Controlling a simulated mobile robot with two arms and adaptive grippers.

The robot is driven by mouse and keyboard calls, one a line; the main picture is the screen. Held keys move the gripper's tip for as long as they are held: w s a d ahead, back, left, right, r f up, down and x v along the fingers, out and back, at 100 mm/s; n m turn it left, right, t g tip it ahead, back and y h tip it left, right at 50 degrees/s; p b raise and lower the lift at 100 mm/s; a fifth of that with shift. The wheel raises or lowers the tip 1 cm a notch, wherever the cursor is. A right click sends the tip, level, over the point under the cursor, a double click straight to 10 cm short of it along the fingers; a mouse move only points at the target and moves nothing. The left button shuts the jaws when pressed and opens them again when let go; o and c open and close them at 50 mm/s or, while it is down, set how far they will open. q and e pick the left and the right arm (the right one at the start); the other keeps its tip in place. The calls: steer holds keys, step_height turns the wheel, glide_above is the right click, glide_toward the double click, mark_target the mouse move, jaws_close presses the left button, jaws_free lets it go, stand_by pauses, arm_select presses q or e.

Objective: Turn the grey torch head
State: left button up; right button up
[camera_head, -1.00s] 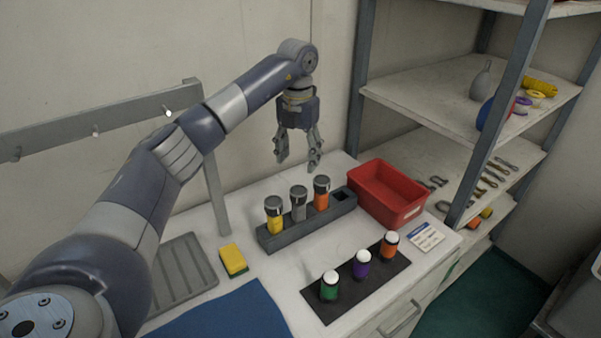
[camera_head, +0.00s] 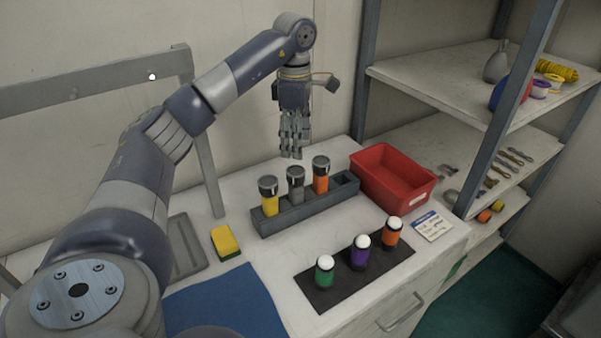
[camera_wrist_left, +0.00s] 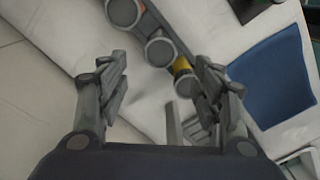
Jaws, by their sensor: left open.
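The grey torch (camera_head: 296,186) stands upright in the dark rack (camera_head: 335,194), between the yellow torch (camera_head: 269,203) and the orange torch (camera_head: 320,182). Its round grey head (camera_wrist_left: 160,51) shows in the left wrist view, with the yellow torch's head (camera_wrist_left: 185,84) and the orange torch's head (camera_wrist_left: 123,12) on either side. My left gripper (camera_head: 292,152) is open and empty. It hangs pointing down above the grey torch, apart from it. In the wrist view its fingers lie on both sides of the grey head. My right gripper is not in view.
A red bin (camera_head: 393,178) stands right of the rack. Green, purple and orange white-topped items stand on a dark mat (camera_head: 327,297) in front. A yellow sponge (camera_head: 225,242) and a blue cloth (camera_head: 225,306) lie at the left. Metal shelves (camera_head: 440,80) rise at the right.

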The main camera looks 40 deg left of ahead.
mark_target(296, 170)
arm_select(q)
step_height(296, 170, down, 10)
steer(key=shift+r+p, duration=0.1)
steer(key=shift+p, duration=0.65)
steer(key=c, duration=1.1)
